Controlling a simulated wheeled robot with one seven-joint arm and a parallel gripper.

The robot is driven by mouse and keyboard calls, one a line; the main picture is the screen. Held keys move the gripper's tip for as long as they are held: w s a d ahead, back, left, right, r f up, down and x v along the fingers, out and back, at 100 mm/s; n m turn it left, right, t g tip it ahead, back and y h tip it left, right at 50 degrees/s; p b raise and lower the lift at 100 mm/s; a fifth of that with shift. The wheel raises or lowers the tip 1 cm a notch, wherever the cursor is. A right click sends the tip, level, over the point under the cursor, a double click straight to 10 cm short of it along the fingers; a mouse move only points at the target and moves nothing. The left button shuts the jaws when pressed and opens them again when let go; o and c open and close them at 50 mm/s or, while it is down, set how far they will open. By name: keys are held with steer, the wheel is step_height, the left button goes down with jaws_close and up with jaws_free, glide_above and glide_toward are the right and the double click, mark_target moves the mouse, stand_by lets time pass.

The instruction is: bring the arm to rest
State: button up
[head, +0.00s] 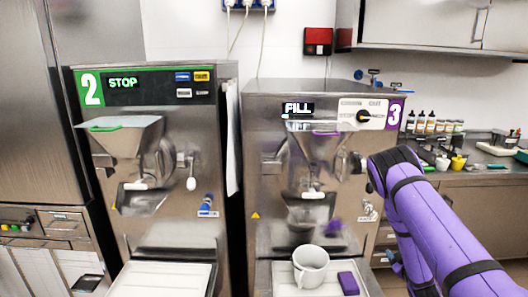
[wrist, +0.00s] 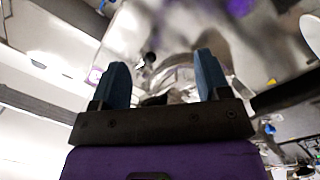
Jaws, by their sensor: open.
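My purple arm (head: 440,225) rises from the lower right of the head view and bends in front of the right side of machine 3 (head: 262,165). My gripper (wrist: 160,65) shows in the wrist view with its two blue fingers spread apart and nothing between them. In the head view I cannot make out the fingers. A white mug (head: 311,268) stands upright on the tray (head: 284,284) of machine 3, apart from my arm. A purple block (head: 348,284) lies to its right.
Machine 2 (head: 120,230), reading STOP, stands left of machine 3, which reads FILL. A steel counter (head: 470,178) with several small bottles (head: 430,126) is at the right behind my arm. A cabinet (head: 425,22) hangs above it.

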steer(key=w+a+r+m+g+h, duration=0.1)
steer(key=a+r+m+g, duration=0.15)
steer(key=r, duration=0.95)
steer(key=a+r+m+g+h, duration=0.15)
steer(key=r+m, duration=0.25)
steer(key=r, duration=0.8)
steer(key=s+a+r+m+g+y, duration=0.2)
steer(key=s+a+r+g+y, duration=0.3)
steer(key=s+r, duration=0.7)
steer(key=s+a+r+g, duration=0.1)
steer(key=s+a+r, duration=0.1)
steer(key=s, duration=0.8)
steer(key=s+a+r+g, duration=0.1)
steer(key=s+a+r, duration=0.2)
steer(key=s, duration=0.7)
steer(key=s+a+r+g, duration=0.1)
steer(key=s+a+r, duration=0.2)
steer(key=s, duration=0.7)
steer(key=shift+a+g+h, duration=0.4)
steer(key=shift+a+h, duration=0.05)
steer(key=shift+w+r, duration=0.1)
steer(key=shift+w, duration=0.05)
stand_by(0.3)
